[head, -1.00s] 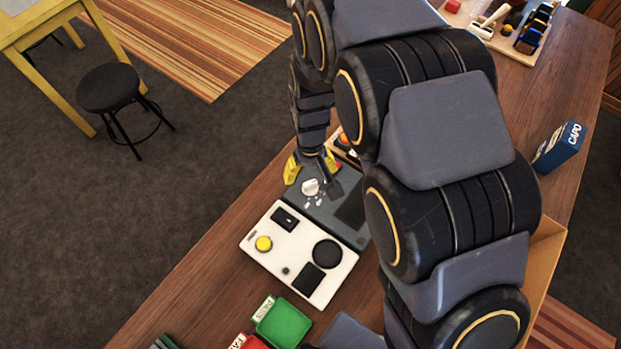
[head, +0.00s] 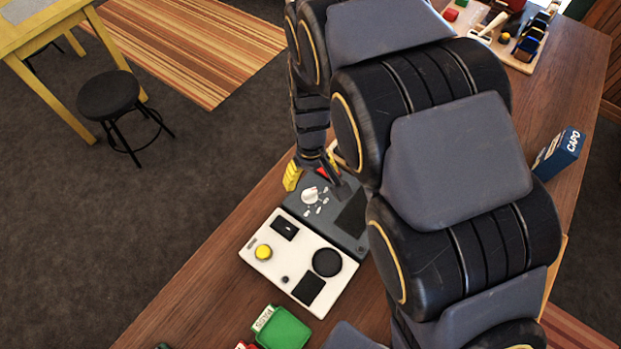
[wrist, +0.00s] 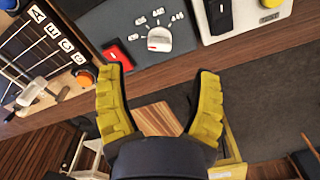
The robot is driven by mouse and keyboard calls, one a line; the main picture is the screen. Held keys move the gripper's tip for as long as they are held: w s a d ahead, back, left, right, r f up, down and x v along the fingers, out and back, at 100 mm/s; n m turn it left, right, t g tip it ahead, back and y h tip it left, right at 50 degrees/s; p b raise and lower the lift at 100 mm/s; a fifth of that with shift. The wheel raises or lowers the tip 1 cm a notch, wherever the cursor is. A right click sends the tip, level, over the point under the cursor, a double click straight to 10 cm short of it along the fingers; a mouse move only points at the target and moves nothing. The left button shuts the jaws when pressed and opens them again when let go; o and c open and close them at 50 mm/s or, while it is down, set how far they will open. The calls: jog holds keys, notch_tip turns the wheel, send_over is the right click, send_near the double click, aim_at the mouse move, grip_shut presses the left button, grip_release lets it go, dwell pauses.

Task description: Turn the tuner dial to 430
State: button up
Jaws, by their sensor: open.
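The tuner is a dark grey panel (head: 341,238) on the wooden counter. Its white dial (head: 309,195) has several small white labels around it, too small to read in the head view. My gripper (head: 313,173) has yellow-padded fingers, apart and empty. In the wrist view my gripper (wrist: 157,75) points toward the dial, which lies beyond the gap between the fingertips. The fingers do not touch the dial.
A white device (head: 328,286) with a yellow knob (head: 263,252) adjoins the tuner. A red object (wrist: 117,54) lies by the tuner, near a fretted board (wrist: 42,45). Green tray (head: 282,330) and blue CAPO box (head: 559,153) stand on the counter.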

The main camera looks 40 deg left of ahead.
aim_at(311, 193)
notch_tip(311, 193, down, 8)
jog(key=shift+r, duration=0.1)
grip_shut()
dwell(0.5)
